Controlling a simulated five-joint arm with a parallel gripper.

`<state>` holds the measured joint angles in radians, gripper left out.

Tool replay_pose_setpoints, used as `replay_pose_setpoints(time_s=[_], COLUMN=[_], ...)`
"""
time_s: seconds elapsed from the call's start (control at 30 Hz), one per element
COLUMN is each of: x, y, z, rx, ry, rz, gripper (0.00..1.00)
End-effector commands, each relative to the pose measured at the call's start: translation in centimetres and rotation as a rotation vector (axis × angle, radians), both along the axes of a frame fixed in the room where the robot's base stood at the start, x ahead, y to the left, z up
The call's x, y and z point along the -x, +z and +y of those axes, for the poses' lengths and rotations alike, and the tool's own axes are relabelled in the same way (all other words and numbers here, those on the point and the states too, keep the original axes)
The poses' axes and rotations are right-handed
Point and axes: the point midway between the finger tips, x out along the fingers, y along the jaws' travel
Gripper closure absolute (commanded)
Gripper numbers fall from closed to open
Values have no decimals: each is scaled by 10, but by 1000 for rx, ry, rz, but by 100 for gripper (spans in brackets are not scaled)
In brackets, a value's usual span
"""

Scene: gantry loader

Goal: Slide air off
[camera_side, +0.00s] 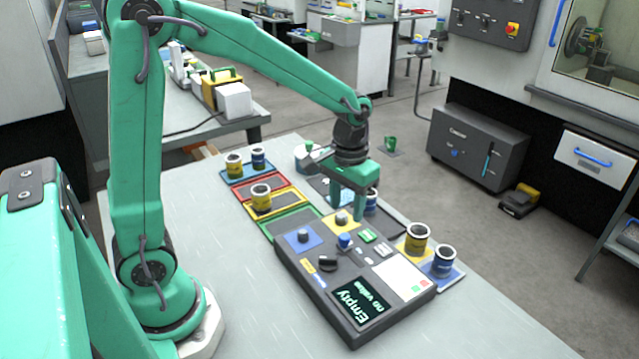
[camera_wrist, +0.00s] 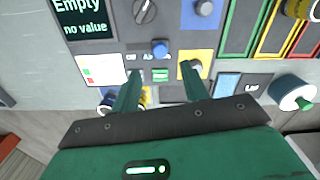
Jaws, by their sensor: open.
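The grey control panel (camera_side: 300,268) lies on the table, and it also fills the upper part of the wrist view (camera_wrist: 110,55). It bears a blue round knob (camera_side: 344,240), also seen in the wrist view (camera_wrist: 160,48), with small labels beside it that I cannot read surely. A green piece (camera_side: 366,236) sits close by; it shows in the wrist view (camera_wrist: 160,75) between my fingers. I cannot tell which control is the air slide. My gripper (camera_side: 347,212) is open and empty over the panel's far edge. In the wrist view its fingers (camera_wrist: 160,76) point toward the blue knob.
A yellow pad with a grey knob (camera_side: 342,221) is close beside my gripper. A black rotary knob (camera_side: 328,263) and a screen reading "Empty no value" (camera_side: 360,302) are nearer. Cups (camera_side: 416,238) stand right of the panel; coloured trays (camera_side: 290,222) lie left.

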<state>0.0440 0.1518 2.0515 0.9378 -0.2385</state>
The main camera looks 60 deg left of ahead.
Motion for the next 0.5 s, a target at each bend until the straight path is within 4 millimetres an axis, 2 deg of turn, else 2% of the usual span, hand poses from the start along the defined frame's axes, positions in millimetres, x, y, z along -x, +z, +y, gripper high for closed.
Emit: replay_pose_setpoints(time_s=[0.17, 0.5], x=[1, 1], y=[-13, -54], z=[0, 1], rx=[0, 0], ry=[1, 2], rz=[3, 4], gripper=[55, 55])
